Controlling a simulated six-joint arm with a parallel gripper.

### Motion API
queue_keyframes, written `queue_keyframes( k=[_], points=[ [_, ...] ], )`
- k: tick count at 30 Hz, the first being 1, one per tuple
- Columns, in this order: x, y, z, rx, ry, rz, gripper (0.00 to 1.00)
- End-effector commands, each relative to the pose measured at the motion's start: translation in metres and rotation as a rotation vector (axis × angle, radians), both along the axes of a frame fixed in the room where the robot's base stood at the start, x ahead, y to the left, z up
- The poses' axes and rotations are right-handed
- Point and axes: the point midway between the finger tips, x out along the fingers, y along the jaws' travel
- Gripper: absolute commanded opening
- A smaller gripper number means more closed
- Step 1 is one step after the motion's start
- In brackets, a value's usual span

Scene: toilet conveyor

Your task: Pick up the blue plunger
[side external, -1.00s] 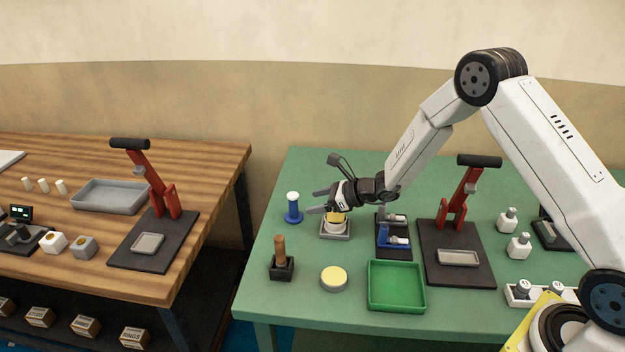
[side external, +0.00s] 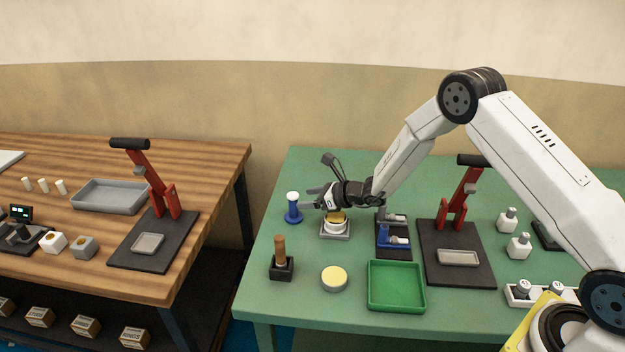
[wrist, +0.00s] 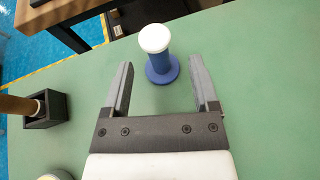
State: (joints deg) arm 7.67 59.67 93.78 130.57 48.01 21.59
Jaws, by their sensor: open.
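The blue plunger (side external: 293,212) stands upright on the green table in the side view, left of my gripper. It has a blue round base, a blue shaft and a white top. In the wrist view the plunger (wrist: 161,66) is ahead of and roughly between my open fingers, a little beyond their tips. My gripper (side external: 309,198) is open and empty, pointing left toward the plunger. In the wrist view both fingers of my gripper (wrist: 158,75) show apart, with nothing held between them.
A yellow-topped part on a grey plate (side external: 335,236) sits below my gripper. A wooden-handled tool in a black block (side external: 281,266), a yellow-topped disc (side external: 334,278) and a green tray (side external: 396,308) stand nearer the front. A red press (side external: 458,215) is to the right.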

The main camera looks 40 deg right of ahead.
Motion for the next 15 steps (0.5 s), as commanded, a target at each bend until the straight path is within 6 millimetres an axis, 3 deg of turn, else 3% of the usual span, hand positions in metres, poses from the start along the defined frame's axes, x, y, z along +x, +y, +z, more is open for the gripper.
queue_keyframes(
  k=[7, 15],
  points=[
    [0.003, 0.003, -0.002, 0.000, 0.000, 0.001, 0.77],
    [0.021, 0.017, -0.013, -0.001, 0.000, 0.003, 0.77]
  ],
)
